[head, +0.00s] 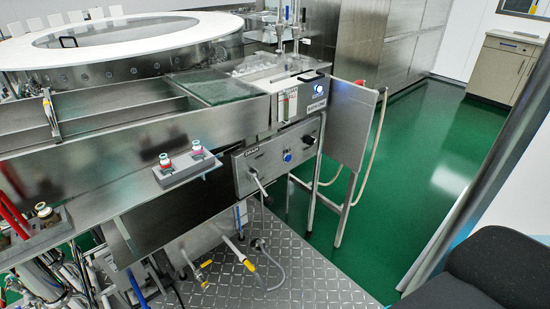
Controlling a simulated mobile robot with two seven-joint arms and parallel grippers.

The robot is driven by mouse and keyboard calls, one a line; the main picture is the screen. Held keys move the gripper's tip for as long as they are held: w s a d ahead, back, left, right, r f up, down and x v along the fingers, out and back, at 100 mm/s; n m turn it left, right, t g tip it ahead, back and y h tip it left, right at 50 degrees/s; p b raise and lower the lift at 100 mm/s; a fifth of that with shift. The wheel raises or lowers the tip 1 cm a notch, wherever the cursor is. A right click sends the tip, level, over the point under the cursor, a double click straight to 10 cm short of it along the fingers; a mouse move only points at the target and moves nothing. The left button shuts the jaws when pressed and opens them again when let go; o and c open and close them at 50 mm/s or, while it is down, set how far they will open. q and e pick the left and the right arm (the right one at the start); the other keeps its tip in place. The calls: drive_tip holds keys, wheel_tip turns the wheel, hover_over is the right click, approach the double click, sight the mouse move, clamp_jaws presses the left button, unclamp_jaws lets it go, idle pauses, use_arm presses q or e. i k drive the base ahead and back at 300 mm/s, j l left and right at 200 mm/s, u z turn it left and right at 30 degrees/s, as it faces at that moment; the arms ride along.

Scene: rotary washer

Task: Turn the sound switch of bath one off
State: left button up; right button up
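Neither of my grippers is in view.
The large round washer (120,50) stands at the back left. A grey bracket with red-and-white valves (185,171) juts out at the front. Green floor (400,190) is clear; a dark chair-like shape (495,265) fills the lower right.

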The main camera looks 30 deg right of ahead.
sight(311, 140)
drive_tip(key=i+l, duration=0.35)
drive_tip(key=i, duration=0.15)
drive_tip(key=i+l, duration=0.35)
drive_tip(key=i, duration=0.15)
drive_tip(key=z, duration=2.35)
